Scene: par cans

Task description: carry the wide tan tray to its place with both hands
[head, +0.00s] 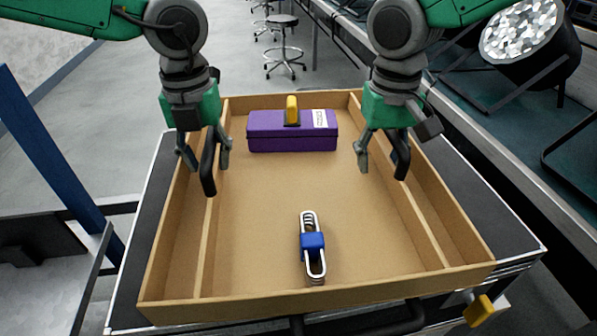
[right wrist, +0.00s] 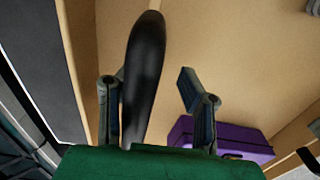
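The wide tan tray (head: 262,235) rests on a dark-topped case or cart (head: 150,190). It has low walls and a lengthwise divider near each side. My left gripper (head: 206,168) hangs fingers down over the tray's left side, near the left divider. My right gripper (head: 381,160) hangs fingers down over the right side, near the right divider. Both have their fingers spread, with nothing seen between them. In the right wrist view my right gripper's fingers (right wrist: 155,100) are apart above the tan tray (right wrist: 235,60). I cannot tell whether any fingertip touches the tray.
A purple box with a yellow handle (head: 270,131) sits at the tray's far end. A blue and silver shackle-like item (head: 312,242) lies near its front. A lamp (head: 525,45) stands at the upper right, a blue post (head: 45,160) at left. Stools (head: 284,45) stand behind on open floor.

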